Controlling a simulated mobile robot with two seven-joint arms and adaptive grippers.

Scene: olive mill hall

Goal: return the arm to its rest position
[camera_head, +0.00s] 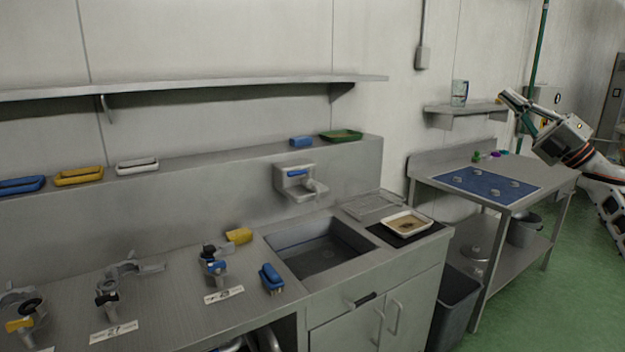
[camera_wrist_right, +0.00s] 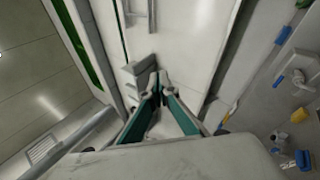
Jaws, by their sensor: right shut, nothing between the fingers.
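My right arm (camera_head: 590,165) comes in from the right edge of the head view, raised above the floor beside the far table. Its gripper (camera_head: 507,98) points left and shows in front of the small wall shelf. In the right wrist view the two fingers (camera_wrist_right: 158,82) meet at their tips, and nothing is between them. My left arm and gripper are not in view.
A steel table with a blue mat (camera_head: 486,185) stands below and left of my right arm. A cup (camera_head: 459,92) stands on the small wall shelf (camera_head: 466,110). The sink counter (camera_head: 190,310) fills the left. Green floor (camera_head: 580,270) is clear at right.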

